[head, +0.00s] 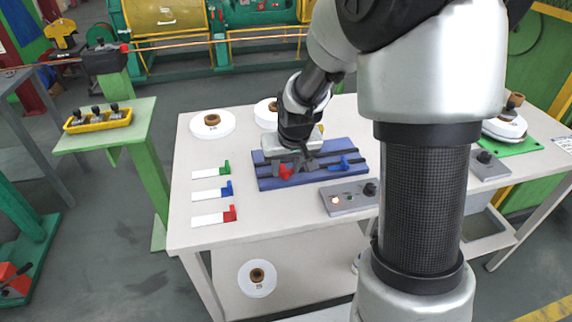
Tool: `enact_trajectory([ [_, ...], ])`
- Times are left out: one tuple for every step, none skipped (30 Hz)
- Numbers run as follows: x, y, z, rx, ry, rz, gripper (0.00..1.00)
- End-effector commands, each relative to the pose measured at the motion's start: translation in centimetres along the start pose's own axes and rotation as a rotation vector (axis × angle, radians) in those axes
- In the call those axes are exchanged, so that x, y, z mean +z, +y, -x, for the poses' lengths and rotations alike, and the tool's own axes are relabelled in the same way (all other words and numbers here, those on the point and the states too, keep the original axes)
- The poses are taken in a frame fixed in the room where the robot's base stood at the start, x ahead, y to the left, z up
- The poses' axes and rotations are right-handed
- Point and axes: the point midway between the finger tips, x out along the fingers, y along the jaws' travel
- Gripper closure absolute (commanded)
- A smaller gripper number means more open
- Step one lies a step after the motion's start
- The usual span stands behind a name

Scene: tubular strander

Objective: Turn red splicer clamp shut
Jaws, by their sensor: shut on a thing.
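The red splicer clamp (286,173) sits on the front left of the blue splicer base (268,185) on the white table. A blue clamp (346,163) sits further right on the same base. How far the red clamp is turned is too small to tell.
A grey control box (345,201) with a lit button stands just right of the base's front. Colored tags, including a red one (214,217), lie to the left. White spools (212,123) stand behind. The table (262,222) is clear in front of the base.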

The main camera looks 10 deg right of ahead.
Motion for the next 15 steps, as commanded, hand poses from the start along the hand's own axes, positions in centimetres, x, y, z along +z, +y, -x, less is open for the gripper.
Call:
enact_trajectory([
  [0.06,0.00,-0.03,0.000,-0.001,0.003,0.88],
  [0.06,-0.01,-0.04,0.000,-0.001,0.004,0.88],
  [0.06,-0.01,-0.04,0.000,-0.001,0.004,0.88],
  [0.06,-0.01,-0.04,0.000,-0.001,0.004,0.88],
  [0.06,-0.01,-0.04,0.000,-0.001,0.004,0.88],
  [0.06,-0.01,-0.04,0.000,-0.001,0.004,0.88],
  [0.06,-0.01,-0.04,0.000,-0.001,0.004,0.64],
  [0.06,-0.01,-0.04,0.000,-0.001,0.004,0.59],
  [0.06,-0.01,-0.04,0.000,-0.001,0.003,0.52],
  [0.05,-0.01,-0.03,0.000,-0.001,0.003,0.47],
  [0.05,-0.01,-0.03,0.000,-0.001,0.003,0.47],
  [0.04,-0.01,-0.03,0.000,-0.001,0.003,0.47],
  [0.04,-0.01,-0.03,0.000,0.000,0.003,0.47],
  [0.03,-0.01,-0.03,0.000,0.000,0.003,0.47],
  [0.03,-0.01,-0.02,0.000,0.000,0.003,0.47],
])
